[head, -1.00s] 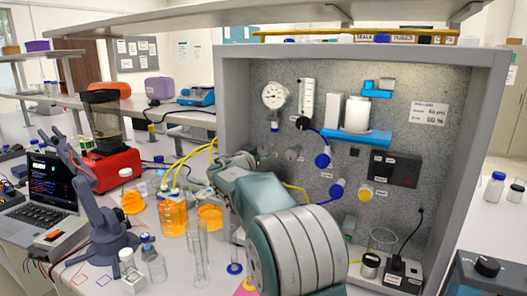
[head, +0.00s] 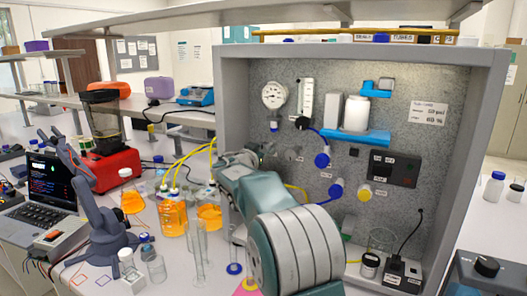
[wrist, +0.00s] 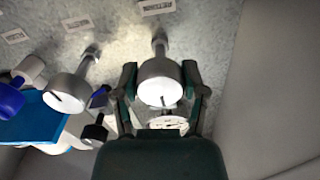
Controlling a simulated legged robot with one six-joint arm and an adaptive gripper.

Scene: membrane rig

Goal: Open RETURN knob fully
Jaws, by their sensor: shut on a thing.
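In the wrist view a round grey knob (wrist: 158,82) on a short stem sits between the two fingers of my gripper (wrist: 160,92), which is shut on its sides. A dark mark shows low on its face. In the head view my arm reaches to the panel's left part and hides the held knob; the other grey knob (head: 293,153) shows right of my gripper.
The grey panel (head: 330,90) has side walls close around my arm. A gauge (head: 274,95), a blue shelf (head: 355,136) and blue tube fittings (head: 322,160) are mounted nearby. Yellow tubes run to an orange-filled bottle (head: 173,217) left of the arm, near glass cylinders (head: 199,250).

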